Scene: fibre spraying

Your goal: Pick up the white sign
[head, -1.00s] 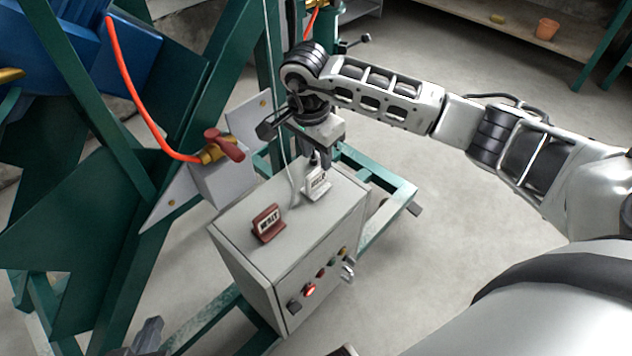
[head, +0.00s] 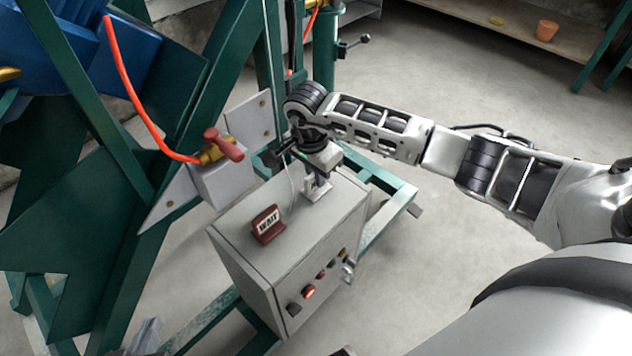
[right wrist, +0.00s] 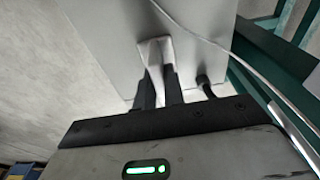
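The small white sign (head: 316,193) stands on the top of the grey control box (head: 240,240), near its far right part. My right gripper (head: 318,180) reaches down over it from above and partly hides it, including its lettering. In the right wrist view the two dark fingers (right wrist: 160,90) stand close together, with the white sign (right wrist: 154,48) between them. I cannot tell whether they press on it. The sign still appears to rest on the box. My left gripper is not in view.
A red-brown WAIT sign (head: 267,225) stands on the box, left of the white one. A thin pale cable runs behind the gripper. A red-handled valve (head: 222,147) with an orange hose is at the left. Green frame beams (head: 375,240) surround the box.

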